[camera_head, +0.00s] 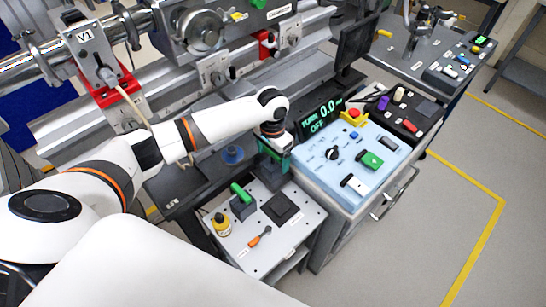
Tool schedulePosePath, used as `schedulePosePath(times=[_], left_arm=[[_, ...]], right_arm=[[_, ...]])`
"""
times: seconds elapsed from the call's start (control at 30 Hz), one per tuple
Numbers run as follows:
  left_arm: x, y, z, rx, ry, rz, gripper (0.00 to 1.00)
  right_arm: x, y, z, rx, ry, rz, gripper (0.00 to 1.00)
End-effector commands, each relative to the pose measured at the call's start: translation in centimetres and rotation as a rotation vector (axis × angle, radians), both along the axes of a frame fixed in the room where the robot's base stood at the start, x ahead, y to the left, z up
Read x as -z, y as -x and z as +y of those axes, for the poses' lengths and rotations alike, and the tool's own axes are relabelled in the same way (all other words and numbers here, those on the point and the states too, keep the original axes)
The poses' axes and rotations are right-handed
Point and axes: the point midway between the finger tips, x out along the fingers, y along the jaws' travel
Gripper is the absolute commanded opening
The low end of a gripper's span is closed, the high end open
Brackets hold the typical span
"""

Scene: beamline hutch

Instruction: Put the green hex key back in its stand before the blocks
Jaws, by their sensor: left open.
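A bright green handle (241,192), which looks like the hex key, leans at a tilt on a small dark block-shaped stand (243,208) on the light grey cart top. I cannot tell whether it is seated in the stand or only resting against it. My left gripper (275,152) is open, behind and to the right of the stand, apart from the green handle. Dark green parts show around its fingers; I cannot tell what they belong to. My right gripper is not in view. No pieces clearly marked as the task's blocks can be told apart.
The cart top (285,235) also holds a yellow bottle (221,224), an orange-handled tool (260,236) and a black square pad (281,207). A light blue control panel (335,165) with a display (318,115) stands to the right. Beamline rails lie behind. The right floor is clear.

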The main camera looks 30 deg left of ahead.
Motion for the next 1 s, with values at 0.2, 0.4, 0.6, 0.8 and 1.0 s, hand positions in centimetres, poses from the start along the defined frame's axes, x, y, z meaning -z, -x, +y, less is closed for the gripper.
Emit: schedulePosePath(times=[0.2,0.4,0.6,0.8,1.0], left_arm=[[-4.6,-0.2,0.1,0.001,0.001,-0.007,0.87],[-8.5,-0.1,0.2,0.001,0.001,-0.004,0.87],[-10.6,-0.1,0.2,-0.001,0.001,-0.002,0.87],[-10.9,-0.1,0.2,0.0,0.001,0.0,0.87],[-10.9,-0.1,0.2,0.0,0.001,0.0,0.87]], right_arm=[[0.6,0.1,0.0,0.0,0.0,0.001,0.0],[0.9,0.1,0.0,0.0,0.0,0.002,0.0],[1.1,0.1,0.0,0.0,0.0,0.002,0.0],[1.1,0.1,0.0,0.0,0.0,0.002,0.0],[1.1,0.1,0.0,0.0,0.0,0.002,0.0]])
